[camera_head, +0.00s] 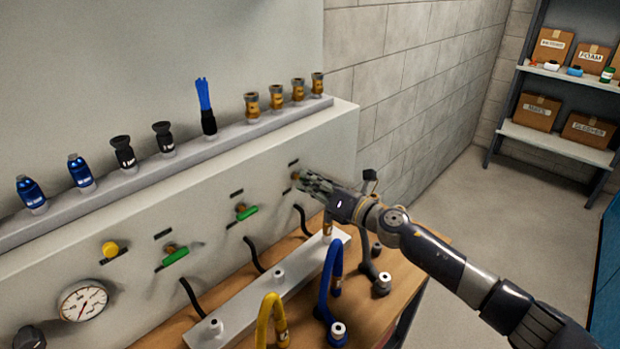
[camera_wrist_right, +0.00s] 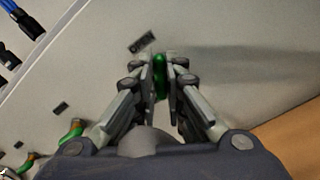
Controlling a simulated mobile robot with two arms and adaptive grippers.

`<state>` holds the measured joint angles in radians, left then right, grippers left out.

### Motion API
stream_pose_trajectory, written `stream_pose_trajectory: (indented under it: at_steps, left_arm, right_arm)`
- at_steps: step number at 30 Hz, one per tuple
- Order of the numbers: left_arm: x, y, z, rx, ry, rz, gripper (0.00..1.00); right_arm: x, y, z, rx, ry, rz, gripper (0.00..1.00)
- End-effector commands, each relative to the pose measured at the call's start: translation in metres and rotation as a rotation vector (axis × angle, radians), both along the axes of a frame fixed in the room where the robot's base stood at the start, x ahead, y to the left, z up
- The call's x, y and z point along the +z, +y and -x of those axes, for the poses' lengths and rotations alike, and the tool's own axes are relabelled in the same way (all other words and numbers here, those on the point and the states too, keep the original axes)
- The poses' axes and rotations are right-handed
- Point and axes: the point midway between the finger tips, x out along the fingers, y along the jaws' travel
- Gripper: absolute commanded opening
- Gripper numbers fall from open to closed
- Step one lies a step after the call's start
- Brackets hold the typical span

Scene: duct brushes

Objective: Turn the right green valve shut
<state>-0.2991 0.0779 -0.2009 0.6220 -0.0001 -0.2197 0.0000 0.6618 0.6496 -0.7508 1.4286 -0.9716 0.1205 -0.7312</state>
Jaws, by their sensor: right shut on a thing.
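The right green valve sits on the grey panel. In the wrist view its green handle (camera_wrist_right: 159,66) is between the fingers of my right gripper (camera_wrist_right: 160,80), which are shut on it. In the head view my right gripper (camera_head: 312,182) is at the panel and mostly hides this valve; only a bit of brass (camera_head: 296,176) shows. The handle's exact angle on the panel is hard to tell. Two other green valves, a middle one (camera_head: 247,212) and a left one (camera_head: 175,256), are to its left. My left gripper is not in view.
A ledge (camera_head: 180,165) above holds several nozzles and a blue brush (camera_head: 205,105). A yellow knob (camera_head: 110,249) and a gauge (camera_head: 83,300) are at the left. Below, a wooden bench (camera_head: 385,300) holds a white rail (camera_head: 245,300), a blue hose (camera_head: 332,280) and a yellow hose (camera_head: 265,318).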

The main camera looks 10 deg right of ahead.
Motion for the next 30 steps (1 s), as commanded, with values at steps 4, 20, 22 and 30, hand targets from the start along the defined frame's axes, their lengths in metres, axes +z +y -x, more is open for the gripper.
stream_pose_trajectory:
  at_steps: [4, 20, 22, 30]
  left_arm:
    - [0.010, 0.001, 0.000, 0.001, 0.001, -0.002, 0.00]
    - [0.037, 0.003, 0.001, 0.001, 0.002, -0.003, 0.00]
    - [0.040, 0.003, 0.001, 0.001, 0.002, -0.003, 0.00]
    - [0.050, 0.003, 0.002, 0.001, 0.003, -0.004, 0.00]
  right_arm:
    - [0.001, 0.000, 0.000, 0.000, 0.080, -0.117, 0.00]
    - [-0.001, -0.002, -0.001, 0.000, 0.355, -0.533, 0.00]
    - [-0.001, -0.002, -0.001, 0.000, 0.388, -0.584, 0.00]
    - [-0.003, -0.002, -0.001, -0.001, 0.494, -0.742, 0.00]
